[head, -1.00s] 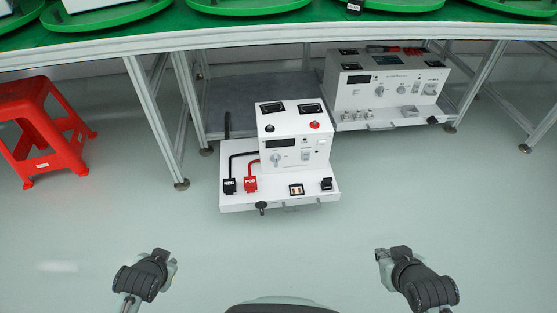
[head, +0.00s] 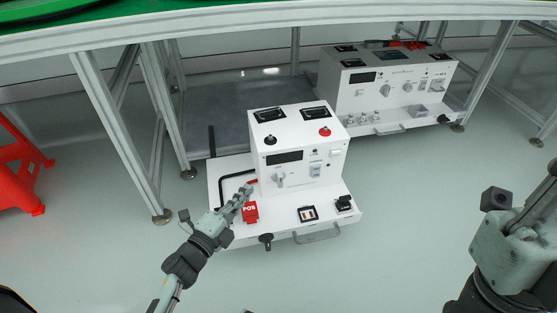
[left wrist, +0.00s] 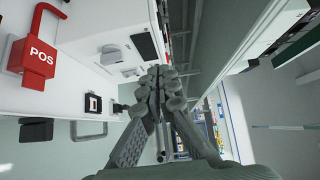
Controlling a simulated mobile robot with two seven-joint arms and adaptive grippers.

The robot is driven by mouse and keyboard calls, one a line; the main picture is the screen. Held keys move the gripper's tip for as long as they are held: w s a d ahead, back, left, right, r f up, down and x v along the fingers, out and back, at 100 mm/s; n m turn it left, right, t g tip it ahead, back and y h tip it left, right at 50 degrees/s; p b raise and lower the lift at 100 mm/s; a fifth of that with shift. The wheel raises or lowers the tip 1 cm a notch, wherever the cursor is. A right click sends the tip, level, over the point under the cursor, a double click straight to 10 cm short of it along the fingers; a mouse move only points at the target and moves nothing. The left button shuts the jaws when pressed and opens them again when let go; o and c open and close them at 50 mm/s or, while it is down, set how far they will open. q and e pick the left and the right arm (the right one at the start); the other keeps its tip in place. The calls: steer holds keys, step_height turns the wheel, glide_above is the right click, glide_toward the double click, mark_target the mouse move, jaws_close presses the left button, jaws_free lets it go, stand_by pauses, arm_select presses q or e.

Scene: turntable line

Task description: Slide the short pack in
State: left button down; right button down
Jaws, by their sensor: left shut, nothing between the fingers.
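The short pack (head: 302,150), a white box with a dial and a small display on a wider white base, stands pulled forward of the grey shelf. It also shows in the left wrist view (left wrist: 95,30). A grey handle (head: 318,236) is on its front edge. My left gripper (head: 246,189) is shut and empty, in front of the base's left part beside the red POS plug (head: 250,212); contact cannot be told. It also shows in the left wrist view (left wrist: 157,75). It hides the black NEG plug. My right gripper (head: 538,203) is at the right edge, fingertips cut off.
A longer white pack (head: 385,85) sits behind on the right. Metal table legs (head: 105,110) stand at left, and the grey shelf (head: 230,112) lies behind the short pack. A red stool (head: 20,170) is at far left. The floor in front is clear.

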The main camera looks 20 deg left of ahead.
arm_select(q)
steer(key=h, duration=0.1)
steer(key=b, duration=0.2)
glide_toward(273, 151)
steer(key=w+d, duration=0.2)
steer(key=w, duration=0.2)
steer(key=shift+w+a+m, duration=0.3)
steer(key=shift+w, duration=0.6)
